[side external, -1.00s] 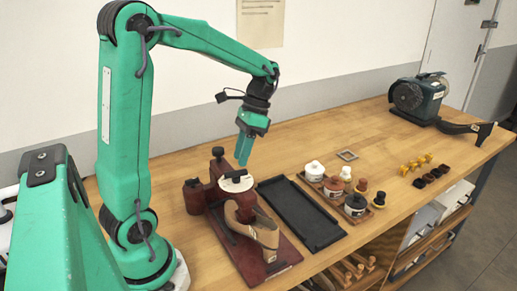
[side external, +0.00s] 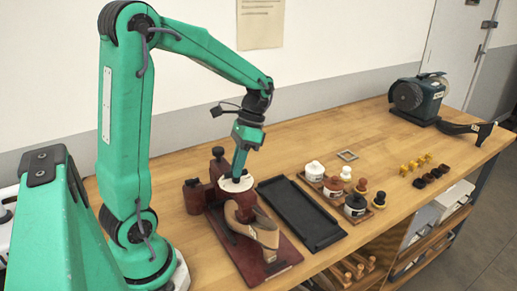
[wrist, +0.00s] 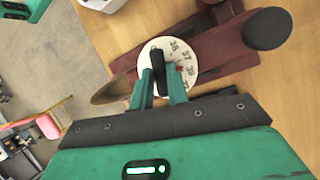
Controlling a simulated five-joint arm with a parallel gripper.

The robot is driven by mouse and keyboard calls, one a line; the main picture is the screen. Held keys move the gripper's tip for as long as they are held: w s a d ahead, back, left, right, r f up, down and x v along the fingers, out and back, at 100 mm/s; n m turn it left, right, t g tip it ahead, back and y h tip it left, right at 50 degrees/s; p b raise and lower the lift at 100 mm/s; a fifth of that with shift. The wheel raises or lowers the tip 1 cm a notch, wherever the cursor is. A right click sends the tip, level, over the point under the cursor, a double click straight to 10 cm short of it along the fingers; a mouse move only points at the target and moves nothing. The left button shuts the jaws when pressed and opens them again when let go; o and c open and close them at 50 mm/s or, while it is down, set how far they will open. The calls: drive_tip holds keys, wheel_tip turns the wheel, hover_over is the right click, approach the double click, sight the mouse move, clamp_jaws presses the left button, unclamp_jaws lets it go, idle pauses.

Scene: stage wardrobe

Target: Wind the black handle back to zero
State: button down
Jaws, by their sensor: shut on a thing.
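The white dial (side external: 228,187) sits on top of a dark red stand (side external: 275,255). In the wrist view the dial (wrist: 188,49) shows printed numbers along its right side and a small red mark near its lower right edge. The black handle (wrist: 157,58) crosses the dial as a narrow bar. My gripper (wrist: 159,76) reaches down to the dial, its two green fingers shut on the handle, one on each side. In the side view my gripper (side external: 237,172) hides most of the handle. The zero mark cannot be made out.
A tan shoe-shaped piece (side external: 262,234) is on the stand in front of the dial. A dark red post (side external: 218,155) rises behind it. A black tray (side external: 300,215) and a wooden tray with several jars (side external: 355,205) lie right. A green machine (side external: 418,98) stands far right.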

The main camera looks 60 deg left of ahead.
drive_tip(key=shift+n, duration=0.3)
drive_tip(key=shift+s+n, duration=0.1)
drive_tip(key=shift+n, duration=1)
drive_tip(key=shift+a, duration=0.1)
drive_tip(key=c, duration=1.4)
unclamp_jaws()
drive_tip(key=shift+o, duration=0.2)
drive_tip(key=v, duration=0.8)
